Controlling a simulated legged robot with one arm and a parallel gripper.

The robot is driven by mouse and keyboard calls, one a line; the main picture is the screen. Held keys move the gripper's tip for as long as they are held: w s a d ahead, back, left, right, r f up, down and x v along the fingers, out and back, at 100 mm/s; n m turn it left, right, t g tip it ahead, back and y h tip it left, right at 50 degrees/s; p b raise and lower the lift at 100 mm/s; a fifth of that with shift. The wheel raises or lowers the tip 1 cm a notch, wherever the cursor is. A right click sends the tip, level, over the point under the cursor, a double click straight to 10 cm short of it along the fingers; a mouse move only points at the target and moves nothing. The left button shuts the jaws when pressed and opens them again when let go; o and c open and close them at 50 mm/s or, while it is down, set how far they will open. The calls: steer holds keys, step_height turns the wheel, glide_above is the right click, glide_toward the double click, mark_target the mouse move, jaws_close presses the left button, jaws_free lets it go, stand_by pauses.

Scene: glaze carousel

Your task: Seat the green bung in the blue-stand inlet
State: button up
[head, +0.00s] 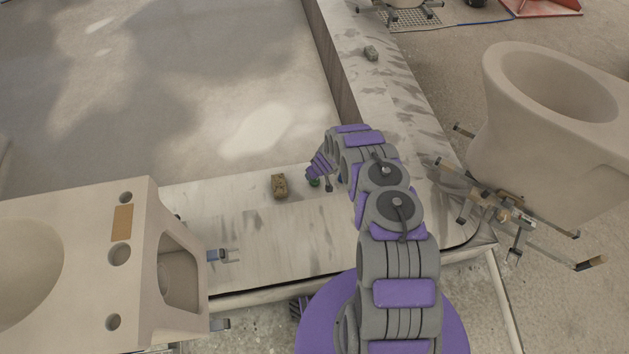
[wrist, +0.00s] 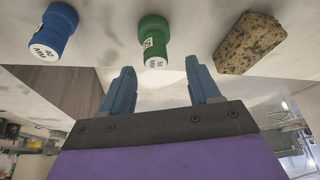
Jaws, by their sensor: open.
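The green bung (wrist: 154,40) stands on the pale bench top in the wrist view, with a white printed label on its side. My gripper (wrist: 160,66) is open and empty, with its two blue fingers apart and the bung just beyond them, roughly centred in the gap. I cannot tell which opening is the inlet.
A blue bung (wrist: 56,28) stands left of the green one in the wrist view. A speckled sponge-like block (wrist: 248,44) lies to the right; it also shows in the head view (head: 279,186). Another ceramic bowl (head: 555,120) stands on a metal frame at right.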

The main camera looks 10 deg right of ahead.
steer(key=shift+f, duration=0.1)
steer(key=b+x, duration=0.4)
steer(key=shift+d+f, duration=0.15)
steer(key=shift+f, duration=0.1)
steer(key=shift+w+f, duration=0.2)
steer(key=shift+f, duration=0.05)
steer(key=shift+c, duration=0.4)
jaws_close()
